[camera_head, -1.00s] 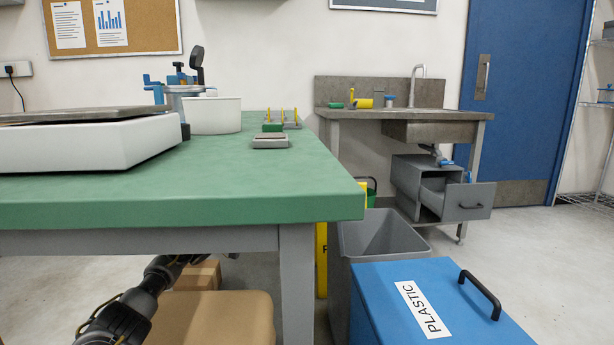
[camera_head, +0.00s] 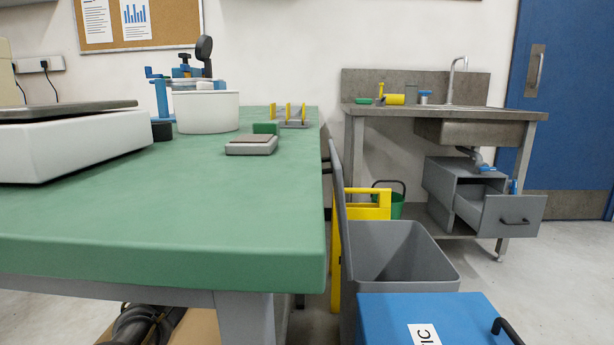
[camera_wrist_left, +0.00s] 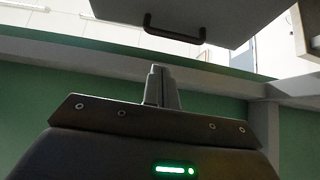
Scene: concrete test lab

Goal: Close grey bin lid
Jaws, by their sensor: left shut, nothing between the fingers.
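The grey bin (camera_head: 402,252) stands at the right end of the green table, open at the top. Its lid (camera_head: 343,215) stands upright on the bin's left side, seen nearly edge-on. In the left wrist view a dark grey panel (camera_wrist_left: 225,22) with a black bar handle (camera_wrist_left: 175,32) hangs at the top; it looks like this lid. My left gripper (camera_wrist_left: 162,72) is shut and empty, its fingertips below the handle and apart from it. In the head view only part of my left arm shows low under the table; its gripper is hidden. My right gripper is not in view.
The green table (camera_head: 170,215) with its edge is close to the lid. A blue bin (camera_head: 425,315) stands in front of the grey bin. A yellow stand (camera_head: 368,205) and green bucket (camera_head: 393,200) are behind it. A drawer unit (camera_head: 480,200) stands open under the sink.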

